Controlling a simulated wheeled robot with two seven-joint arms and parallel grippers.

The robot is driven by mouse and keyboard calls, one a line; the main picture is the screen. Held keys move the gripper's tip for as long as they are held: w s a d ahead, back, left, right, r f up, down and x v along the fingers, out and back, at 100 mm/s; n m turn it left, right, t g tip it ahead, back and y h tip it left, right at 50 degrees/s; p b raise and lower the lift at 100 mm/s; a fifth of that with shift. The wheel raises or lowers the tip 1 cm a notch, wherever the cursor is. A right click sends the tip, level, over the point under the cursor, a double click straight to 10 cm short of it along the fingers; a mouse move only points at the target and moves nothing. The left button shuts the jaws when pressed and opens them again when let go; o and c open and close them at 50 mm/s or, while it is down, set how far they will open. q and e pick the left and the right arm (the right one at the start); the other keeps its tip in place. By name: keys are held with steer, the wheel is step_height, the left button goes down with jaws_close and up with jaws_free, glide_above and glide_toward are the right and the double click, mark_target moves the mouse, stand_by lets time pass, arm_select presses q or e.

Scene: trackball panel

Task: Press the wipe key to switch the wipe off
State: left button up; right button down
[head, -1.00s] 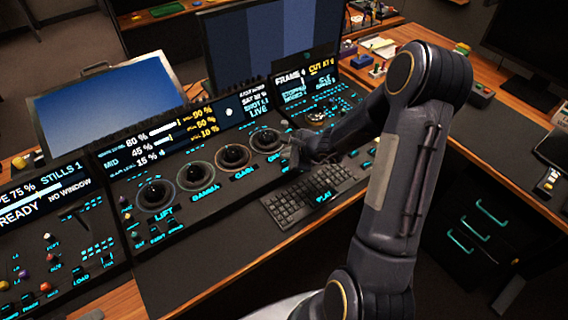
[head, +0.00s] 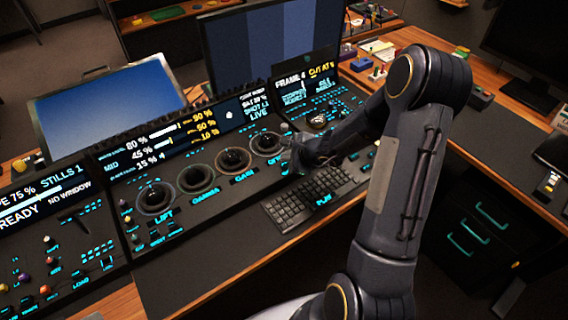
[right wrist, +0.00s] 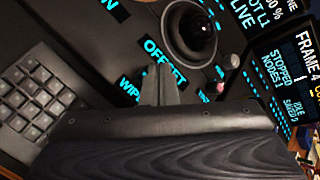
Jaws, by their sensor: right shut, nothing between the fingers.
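The wipe key is not clearly visible. Its cyan label, partly covered and reading WIP, shows in the right wrist view (right wrist: 128,88), just left of my fingers and below the OFFSET label. My right gripper (right wrist: 160,85) is shut and empty, its fingertips over the panel beside that label. In the head view my right gripper (head: 291,158) is at the panel's front, below the rightmost trackball (head: 266,143). I cannot tell whether the fingertips touch a key. My left gripper is not in view.
The trackball panel (head: 178,229) carries several trackballs in a row, with lit readouts behind. A black keyboard (head: 290,212) lies just in front of my right gripper. A second panel (head: 308,92) with a FRAME readout stands to the right. Monitors rise behind.

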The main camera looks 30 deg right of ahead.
stand_by(0.8)
steer(key=shift+f+b, duration=0.45)
steer(key=shift+b, duration=0.25)
steer(key=shift+f+b, duration=0.55)
steer(key=shift+b, duration=0.1)
stand_by(0.6)
steer(key=shift+r, duration=0.1)
steer(key=shift+r+p, duration=0.7)
steer(key=shift+r, duration=0.15)
step_height(320, 180, up, 5)
steer(key=p, duration=0.4)
stand_by(0.8)
